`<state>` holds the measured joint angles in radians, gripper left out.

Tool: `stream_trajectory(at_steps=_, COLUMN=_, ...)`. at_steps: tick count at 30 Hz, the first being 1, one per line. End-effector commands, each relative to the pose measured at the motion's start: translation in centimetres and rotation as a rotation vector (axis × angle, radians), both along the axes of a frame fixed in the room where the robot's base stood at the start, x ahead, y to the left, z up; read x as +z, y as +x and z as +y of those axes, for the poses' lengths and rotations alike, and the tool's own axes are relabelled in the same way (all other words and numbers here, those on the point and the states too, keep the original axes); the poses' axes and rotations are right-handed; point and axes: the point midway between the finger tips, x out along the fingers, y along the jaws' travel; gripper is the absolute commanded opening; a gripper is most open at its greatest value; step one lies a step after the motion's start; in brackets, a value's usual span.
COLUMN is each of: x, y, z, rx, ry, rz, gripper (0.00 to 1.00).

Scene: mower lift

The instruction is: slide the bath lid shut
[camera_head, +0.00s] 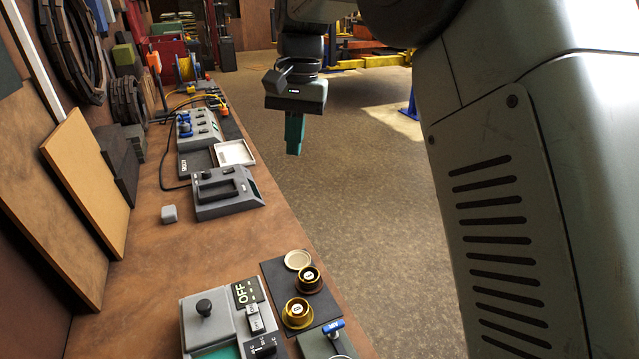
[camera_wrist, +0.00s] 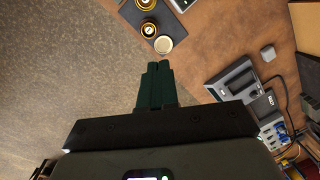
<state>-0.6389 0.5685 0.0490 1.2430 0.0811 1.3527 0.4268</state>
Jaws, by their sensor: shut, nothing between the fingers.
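The bath (camera_head: 190,335) is a grey box at the bottom of the head view, with an OFF display on its right side. Its grey lid (camera_head: 222,310) carries a black round knob (camera_head: 204,307). A teal patch shows at the near edge of the lid, so the bath looks partly uncovered there; the picture's edge cuts off the rest. My gripper (camera_head: 294,152) has teal fingers, shut and empty, pointing down over the floor beyond the bench's right edge, well away from the bath. The shut fingers also show in the wrist view (camera_wrist: 158,67).
A dark mat (camera_head: 323,312) beside the bath holds two gold pieces (camera_head: 298,312) and a pale disc (camera_head: 297,260). A grey device with a black handle (camera_head: 226,192), a small pale block (camera_head: 169,214) and a white tray (camera_head: 234,153) stand farther back. The bench middle is mostly clear.

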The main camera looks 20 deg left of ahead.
Motion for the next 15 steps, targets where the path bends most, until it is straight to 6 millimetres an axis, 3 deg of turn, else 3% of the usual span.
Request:
stream_trajectory(at_steps=1, x=-2.3, y=-0.3, z=2.8, rx=0.02, ry=-0.016, rz=0.035, gripper=0.0)
stream_trajectory(at_steps=6, x=-9.4, y=-2.8, z=10.4, rx=0.058, ry=-0.071, rz=0.131, gripper=0.0)
stream_trajectory(at_steps=10, x=-14.1, y=-5.3, z=14.2, rx=0.077, ry=-0.112, rz=0.183, gripper=0.0)
stream_trajectory(at_steps=15, x=-17.7, y=-7.6, z=16.5, rx=0.09, ry=-0.146, rz=0.218, gripper=0.0)
